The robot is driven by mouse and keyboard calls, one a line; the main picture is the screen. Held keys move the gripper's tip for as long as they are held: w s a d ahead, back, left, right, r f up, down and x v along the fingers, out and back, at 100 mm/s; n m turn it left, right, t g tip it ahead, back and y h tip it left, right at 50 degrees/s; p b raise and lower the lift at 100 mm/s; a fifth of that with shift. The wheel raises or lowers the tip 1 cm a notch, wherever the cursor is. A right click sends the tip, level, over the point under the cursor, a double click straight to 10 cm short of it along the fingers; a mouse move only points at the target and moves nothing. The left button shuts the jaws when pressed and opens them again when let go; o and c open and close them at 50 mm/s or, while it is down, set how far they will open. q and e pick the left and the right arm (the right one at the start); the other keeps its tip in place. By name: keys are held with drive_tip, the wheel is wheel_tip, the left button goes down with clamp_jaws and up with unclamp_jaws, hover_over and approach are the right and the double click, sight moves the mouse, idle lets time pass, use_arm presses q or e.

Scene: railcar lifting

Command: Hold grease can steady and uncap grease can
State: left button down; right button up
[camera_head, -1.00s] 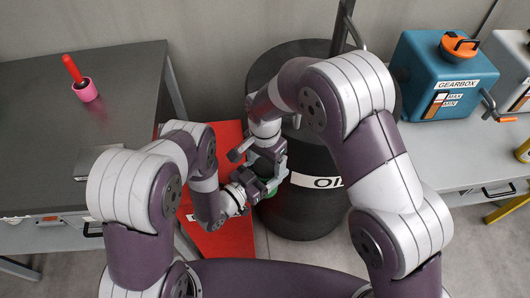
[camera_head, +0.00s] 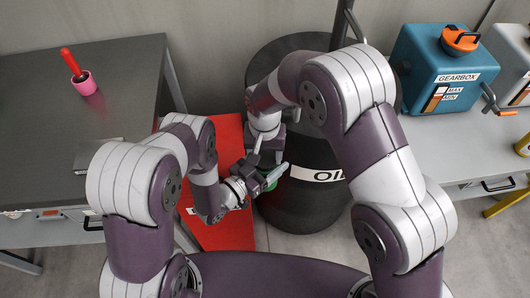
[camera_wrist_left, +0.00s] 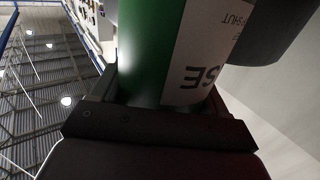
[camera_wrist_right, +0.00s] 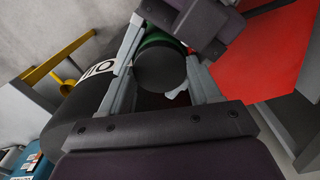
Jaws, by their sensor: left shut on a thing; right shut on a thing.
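The grease can is a green cylinder with a white label in the left wrist view (camera_wrist_left: 155,50); a little of its green shows in the head view (camera_head: 270,186). My left gripper (camera_head: 264,182) is shut on the can's body, with the can between its fingers in the left wrist view. The dark round cap (camera_wrist_right: 160,70) faces the right wrist camera, with the green can behind it. My right gripper (camera_wrist_right: 163,62) is shut on the cap, one finger on each side. In the head view, the grippers hide most of the can and cap.
A black oil drum (camera_head: 300,215) stands close behind the grippers, and a red surface (camera_head: 225,225) lies below. A dark table (camera_head: 40,150) with a pink cup (camera_head: 84,84) is at left. A blue gearbox (camera_head: 440,80) sits on the right bench.

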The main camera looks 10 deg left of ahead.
drive_tip(key=o, duration=1.2)
drive_tip(key=shift+r, duration=0.2)
wheel_tip(320, 180, up, 4)
drive_tip(key=shift+r, duration=0.1)
use_arm(q)
drive_tip(key=shift+w, duration=0.1)
